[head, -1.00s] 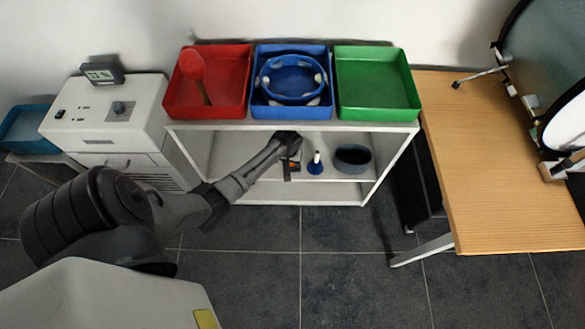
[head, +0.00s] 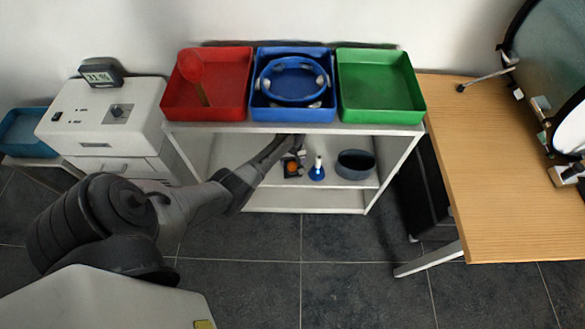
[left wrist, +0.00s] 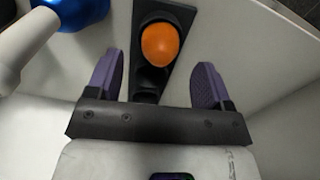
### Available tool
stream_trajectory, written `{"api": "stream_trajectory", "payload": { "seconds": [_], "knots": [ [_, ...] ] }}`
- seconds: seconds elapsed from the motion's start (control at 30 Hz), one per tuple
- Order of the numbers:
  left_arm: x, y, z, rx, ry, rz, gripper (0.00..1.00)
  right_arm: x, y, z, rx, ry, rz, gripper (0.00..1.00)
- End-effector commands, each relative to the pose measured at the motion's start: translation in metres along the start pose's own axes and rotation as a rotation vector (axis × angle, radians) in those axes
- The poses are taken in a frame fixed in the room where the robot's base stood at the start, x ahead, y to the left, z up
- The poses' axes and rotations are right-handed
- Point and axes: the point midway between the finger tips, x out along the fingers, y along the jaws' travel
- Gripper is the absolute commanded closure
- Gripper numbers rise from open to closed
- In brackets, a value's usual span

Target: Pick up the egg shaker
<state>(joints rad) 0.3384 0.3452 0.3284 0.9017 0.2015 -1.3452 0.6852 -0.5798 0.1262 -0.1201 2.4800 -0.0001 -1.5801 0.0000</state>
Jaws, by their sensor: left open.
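The egg shaker is an orange egg (left wrist: 160,44) resting on a black holder (left wrist: 151,82) on the shelf, seen in the left wrist view. In the head view the orange egg (head: 291,168) shows small on the middle shelf, below the blue tray. My left gripper (left wrist: 156,82) is open, with its two purple-padded fingers apart. The egg lies ahead of the fingertips, roughly centred between them, and nothing is held. In the head view the left arm reaches into the shelf and its gripper (head: 292,160) is partly hidden under the top board. My right gripper is not in view.
A blue-and-white bell-like object (head: 317,169) stands just right of the egg, with a dark round bowl (head: 355,164) beyond it. The shelf's top board (head: 230,126) is close above the arm. Red (head: 232,112), blue (head: 300,114) and green (head: 380,116) trays sit on top.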

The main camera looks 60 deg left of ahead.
Motion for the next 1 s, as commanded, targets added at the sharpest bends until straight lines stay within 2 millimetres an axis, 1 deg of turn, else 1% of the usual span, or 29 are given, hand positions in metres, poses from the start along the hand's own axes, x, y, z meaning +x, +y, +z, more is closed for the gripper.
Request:
{"api": "stream_trajectory", "payload": {
  "seconds": [0.03,0.2,0.27,0.37,0.57,0.67,1.0],
  "knots": [
    [0.011,0.0,0.0,0.0,0.0,0.0,0.26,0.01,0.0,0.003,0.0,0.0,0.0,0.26],
    [0.032,0.0,0.0,0.0,-0.001,-0.001,0.26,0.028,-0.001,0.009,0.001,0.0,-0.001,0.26],
    [0.037,0.0,0.001,0.001,-0.001,0.0,0.26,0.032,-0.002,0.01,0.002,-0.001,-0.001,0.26],
    [0.04,0.0,0.0,0.001,0.0,0.0,0.26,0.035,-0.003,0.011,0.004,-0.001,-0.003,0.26],
    [0.038,0.0,0.001,0.001,0.0,0.0,0.26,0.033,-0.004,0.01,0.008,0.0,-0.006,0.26],
    [0.038,0.0,0.001,0.001,0.0,0.0,0.33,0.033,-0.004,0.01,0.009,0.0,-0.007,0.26],
    [0.039,0.0,0.001,0.001,0.0,0.0,0.66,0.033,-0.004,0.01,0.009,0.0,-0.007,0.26]
  ]
}}
